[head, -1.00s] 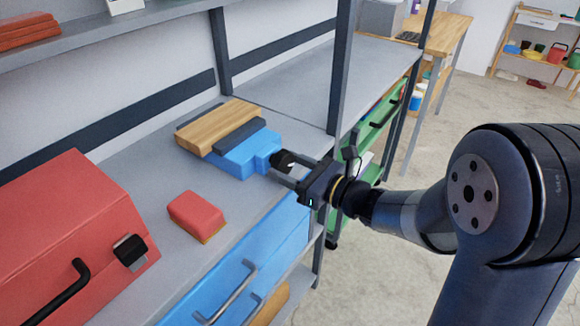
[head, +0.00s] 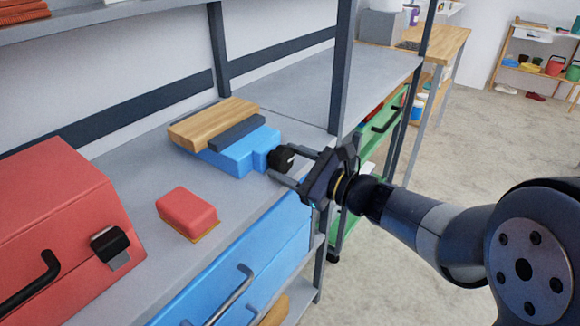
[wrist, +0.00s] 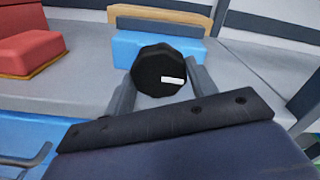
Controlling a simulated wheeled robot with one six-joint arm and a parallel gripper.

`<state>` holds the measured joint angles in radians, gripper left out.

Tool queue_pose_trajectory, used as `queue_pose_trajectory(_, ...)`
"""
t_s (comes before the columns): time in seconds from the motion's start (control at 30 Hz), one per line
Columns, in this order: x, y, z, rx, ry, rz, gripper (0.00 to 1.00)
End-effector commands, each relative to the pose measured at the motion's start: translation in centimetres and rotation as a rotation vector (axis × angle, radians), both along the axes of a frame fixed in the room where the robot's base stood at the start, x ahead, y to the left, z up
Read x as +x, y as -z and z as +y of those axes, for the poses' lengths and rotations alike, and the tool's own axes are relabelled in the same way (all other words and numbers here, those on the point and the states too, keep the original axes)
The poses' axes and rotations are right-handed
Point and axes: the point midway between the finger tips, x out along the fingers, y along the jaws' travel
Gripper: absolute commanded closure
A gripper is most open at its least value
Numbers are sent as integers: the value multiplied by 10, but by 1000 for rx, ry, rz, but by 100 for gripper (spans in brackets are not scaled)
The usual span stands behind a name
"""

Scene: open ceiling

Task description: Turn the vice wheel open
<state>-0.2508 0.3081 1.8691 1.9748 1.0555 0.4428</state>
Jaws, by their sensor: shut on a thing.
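The blue vice (head: 239,153) sits on the grey shelf, with a wooden board (head: 213,121) in its jaws. Its black wheel (head: 281,158) faces my arm at the vice's near right end. In the wrist view the wheel (wrist: 161,70) is a dark many-sided knob with a small white mark, in front of the blue vice body (wrist: 150,46). My gripper (head: 290,166) is at the wheel, its two fingers on either side of it and shut on it. The wheel's rear and the finger contact faces are hidden.
A red sponge-like block (head: 187,212) lies on the shelf left of the vice, with a red toolbox (head: 55,225) farther left. A dark shelf post (head: 343,80) stands right of the vice. Blue drawers (head: 245,270) are below the shelf edge.

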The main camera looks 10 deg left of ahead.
Motion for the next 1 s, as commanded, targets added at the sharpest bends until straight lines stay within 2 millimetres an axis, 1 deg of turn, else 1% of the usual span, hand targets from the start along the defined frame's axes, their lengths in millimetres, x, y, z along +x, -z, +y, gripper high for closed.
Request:
queue_pose_trajectory(0.1,0,0,0,0,0,1,69)
queue_pose_trajectory(0.13,0,0,0,0,0,1,45)
queue_pose_trajectory(0.4,0,0,0,0,0,2,25)
queue_pose_trajectory(0.77,0,-1,0,9,0,28,25)
queue_pose_trajectory(1.0,0,-5,0,63,-1,161,25)
